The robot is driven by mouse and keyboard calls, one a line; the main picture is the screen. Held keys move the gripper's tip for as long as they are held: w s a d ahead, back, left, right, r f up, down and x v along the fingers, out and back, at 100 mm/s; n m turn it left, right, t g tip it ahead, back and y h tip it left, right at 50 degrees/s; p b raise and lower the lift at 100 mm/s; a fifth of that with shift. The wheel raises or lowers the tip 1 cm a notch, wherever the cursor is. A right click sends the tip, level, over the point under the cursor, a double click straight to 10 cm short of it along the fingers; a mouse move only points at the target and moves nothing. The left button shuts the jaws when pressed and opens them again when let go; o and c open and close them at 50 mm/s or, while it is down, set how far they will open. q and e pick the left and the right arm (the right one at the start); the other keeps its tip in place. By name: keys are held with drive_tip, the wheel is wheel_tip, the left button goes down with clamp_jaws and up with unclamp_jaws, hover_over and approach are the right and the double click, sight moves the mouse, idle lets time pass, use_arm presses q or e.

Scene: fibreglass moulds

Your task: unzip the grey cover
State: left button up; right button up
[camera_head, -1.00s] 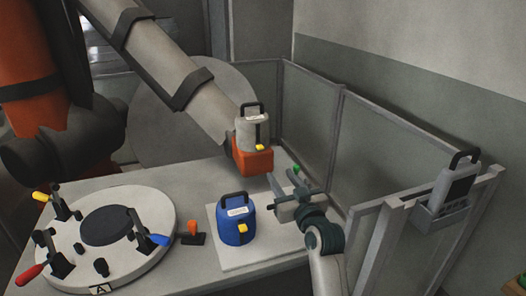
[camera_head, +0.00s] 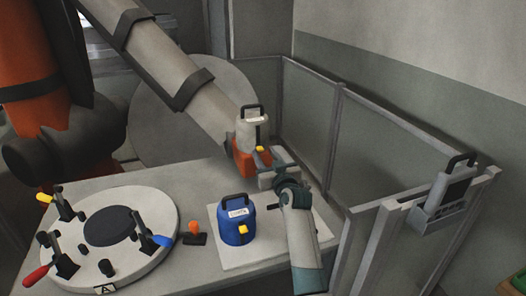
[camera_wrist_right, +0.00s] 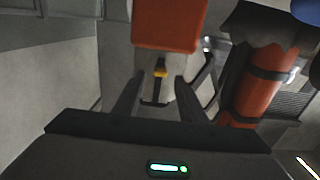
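The grey cover (camera_head: 246,134) is at the end of the large orange robot's arm, above an orange block (camera_head: 243,162). It has a black handle on top, a white label and a yellow pull tab (camera_head: 262,149) on its front. My right gripper (camera_head: 266,165) is just right of and below the tab. My left gripper is out of view.
A blue container (camera_head: 236,232) with its own yellow tab stands on a white plate (camera_head: 262,258). A round clamp fixture (camera_head: 150,205) and an orange-handled stamp (camera_head: 194,231) are to the left. A fence (camera_head: 375,150) with a hung control unit (camera_head: 445,190) is on the right.

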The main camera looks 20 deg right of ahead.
drive_tip(key=shift+w, duration=1.1)
clamp_jaws()
wheel_tip(320, 180, up, 8)
drive_tip(key=p, duration=0.5)
drive_tip(key=shift+f+p, duration=0.2)
drive_tip(key=shift+p, duration=0.1)
drive_tip(key=shift+f, duration=0.1)
unclamp_jaws()
